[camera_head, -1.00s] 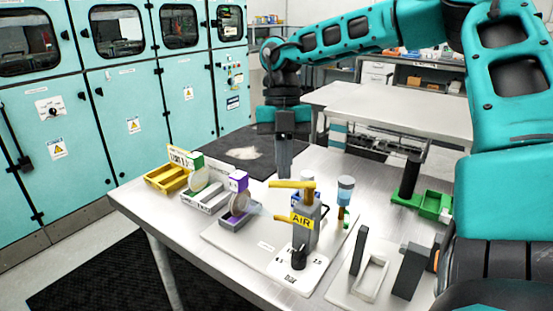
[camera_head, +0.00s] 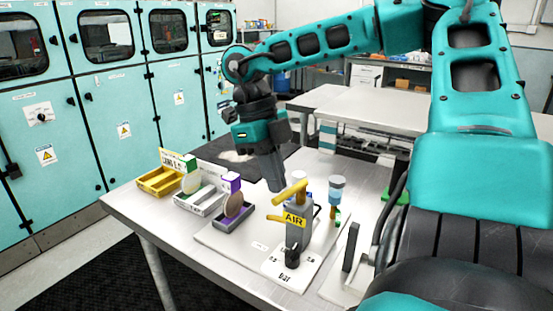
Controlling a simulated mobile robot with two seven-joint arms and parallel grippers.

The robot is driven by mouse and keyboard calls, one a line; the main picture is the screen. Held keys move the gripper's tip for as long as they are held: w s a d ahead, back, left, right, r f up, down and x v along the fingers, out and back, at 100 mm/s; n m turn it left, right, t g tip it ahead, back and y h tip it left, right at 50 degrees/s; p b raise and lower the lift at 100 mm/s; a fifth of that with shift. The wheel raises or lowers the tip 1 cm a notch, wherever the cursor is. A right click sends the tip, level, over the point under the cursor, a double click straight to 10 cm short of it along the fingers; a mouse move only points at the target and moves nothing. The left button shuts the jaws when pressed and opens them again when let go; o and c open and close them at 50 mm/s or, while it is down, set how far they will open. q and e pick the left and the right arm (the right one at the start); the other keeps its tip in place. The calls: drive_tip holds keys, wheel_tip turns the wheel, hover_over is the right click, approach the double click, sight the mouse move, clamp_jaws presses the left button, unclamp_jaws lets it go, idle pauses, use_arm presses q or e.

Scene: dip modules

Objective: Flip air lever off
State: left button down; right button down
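The air station is a grey block with a yellow AIR label (camera_head: 294,219), standing on a pale plate on the metal table. A yellow lever (camera_head: 290,193) is on top of the block, slanting up to the right. My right gripper (camera_head: 276,186) reaches down from above, tilted, with its finger tips at or very near the lever's left part. I cannot tell whether it touches the lever. Its fingers look close together, but the gap between them is hidden from this side. My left gripper is not in view.
A black knob (camera_head: 292,257) sits on the plate in front of the block. A blue-topped cylinder (camera_head: 337,189) stands to its right. Yellow (camera_head: 160,181), grey and purple-tagged trays line the table's left. A dark upright post (camera_head: 351,246) stands at the right, near my arm.

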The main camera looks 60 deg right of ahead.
drive_tip(key=shift+s+a+n, duration=0.1)
drive_tip(key=shift+s+n, duration=0.15)
drive_tip(key=shift+n, duration=0.25)
idle(0.4)
